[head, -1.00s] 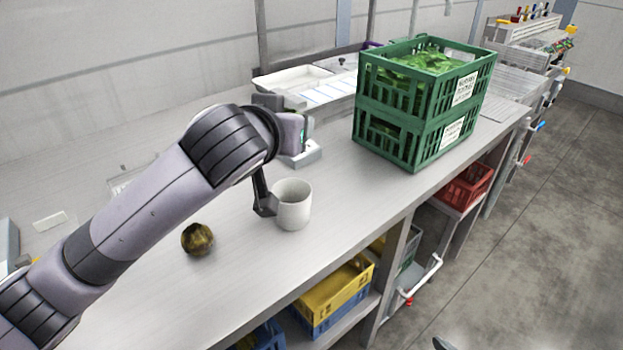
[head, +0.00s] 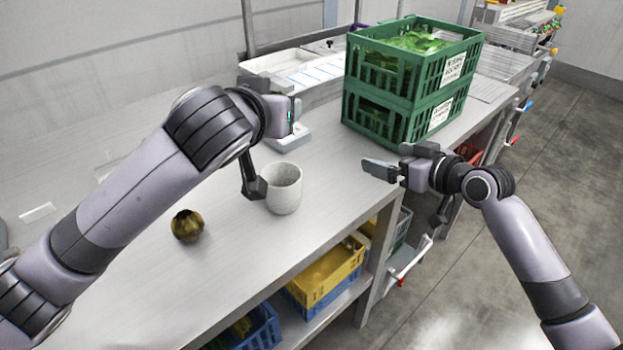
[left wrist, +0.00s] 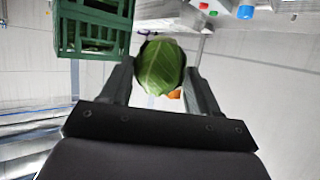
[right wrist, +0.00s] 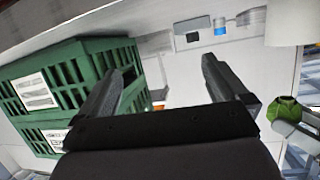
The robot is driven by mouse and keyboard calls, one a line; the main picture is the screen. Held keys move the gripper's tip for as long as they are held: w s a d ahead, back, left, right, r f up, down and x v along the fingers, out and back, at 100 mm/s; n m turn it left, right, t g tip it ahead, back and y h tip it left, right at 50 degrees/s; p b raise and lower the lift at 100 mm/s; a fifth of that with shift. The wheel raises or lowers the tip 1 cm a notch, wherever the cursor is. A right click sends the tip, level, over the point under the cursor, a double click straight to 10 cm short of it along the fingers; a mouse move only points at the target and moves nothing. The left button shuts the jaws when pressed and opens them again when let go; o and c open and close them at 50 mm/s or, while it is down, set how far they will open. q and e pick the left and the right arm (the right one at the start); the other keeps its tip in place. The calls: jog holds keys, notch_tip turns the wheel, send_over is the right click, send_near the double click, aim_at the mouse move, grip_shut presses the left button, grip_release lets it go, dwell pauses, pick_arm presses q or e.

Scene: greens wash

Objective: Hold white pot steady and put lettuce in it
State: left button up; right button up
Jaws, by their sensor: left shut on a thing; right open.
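The white pot (head: 285,190) stands upright and open on the grey table; it also shows at the edge of the right wrist view (right wrist: 290,22). My left gripper (head: 296,112) is raised above the table, beyond the pot. It is shut on a green, veined lettuce (left wrist: 160,68), seen between its fingers in the left wrist view. In the head view the gripper hides most of the lettuce; it shows in the right wrist view (right wrist: 285,109). My right gripper (head: 381,169) is open and empty, over the table's front edge, to the right of the pot.
Two stacked green crates (head: 395,118) with greens stand behind my right gripper. A dark yellow-brown round thing (head: 187,226) lies left of the pot. White trays (head: 300,72) are at the back. Yellow and blue crates (head: 325,275) sit on the shelf below.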

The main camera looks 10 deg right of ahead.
jog(key=s+a+n+y, duration=0.1)
jog(key=a, duration=0.2)
jog(key=s+a+r+n+g+y, duration=0.1)
jog(key=a, duration=0.3)
jog(key=a+r+n+g+y, duration=0.1)
jog(key=a, duration=0.2)
jog(key=shift+s+a, duration=0.35)
jog(key=shift+s, duration=0.05)
jog(key=n+g+y, duration=0.1)
jog(key=n+g, duration=0.1)
send_near(268, 180)
jog(key=shift+x, duration=3.55)
